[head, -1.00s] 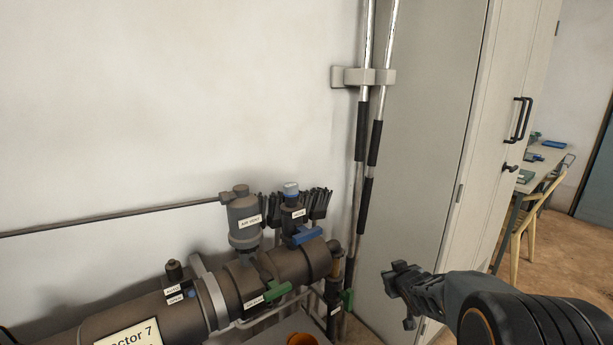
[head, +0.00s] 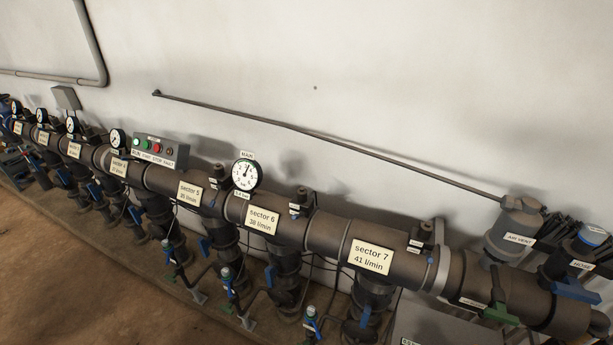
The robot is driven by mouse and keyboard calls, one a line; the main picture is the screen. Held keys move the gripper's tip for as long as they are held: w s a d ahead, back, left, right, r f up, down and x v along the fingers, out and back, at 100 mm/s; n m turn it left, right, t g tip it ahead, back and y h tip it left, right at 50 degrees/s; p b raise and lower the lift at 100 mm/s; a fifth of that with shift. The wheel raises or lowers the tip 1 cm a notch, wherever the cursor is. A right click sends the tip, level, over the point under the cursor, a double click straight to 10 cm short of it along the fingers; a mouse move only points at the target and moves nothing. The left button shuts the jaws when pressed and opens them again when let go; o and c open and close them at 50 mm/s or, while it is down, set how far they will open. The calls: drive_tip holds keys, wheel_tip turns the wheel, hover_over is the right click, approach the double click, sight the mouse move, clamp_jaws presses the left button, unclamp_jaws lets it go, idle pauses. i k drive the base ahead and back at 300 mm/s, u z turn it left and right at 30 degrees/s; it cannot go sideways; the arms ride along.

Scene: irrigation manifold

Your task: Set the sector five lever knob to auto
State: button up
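The sector 5 plate (head: 190,193) is on the dark manifold pipe, left of the middle in the head view. A small dark knob (head: 219,172) stands on top of the pipe just right of that plate and left of the main gauge. It looks like the sector five lever knob, but its setting is too small to read. Similar knobs stand right of the sector 6 plate (head: 263,220) and right of the sector 7 plate (head: 371,257). My gripper is out of view.
The main gauge (head: 246,174) rises close beside the knob on its right. A control box (head: 161,150) with lit buttons sits to its left. Blue-handled valves hang below the pipe. The floor (head: 70,270) in front at left is clear.

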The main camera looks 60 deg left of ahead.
sight(220, 186)
drive_tip(key=u, duration=4.1)
drive_tip(key=i, duration=5.45)
drive_tip(key=z, duration=4.9)
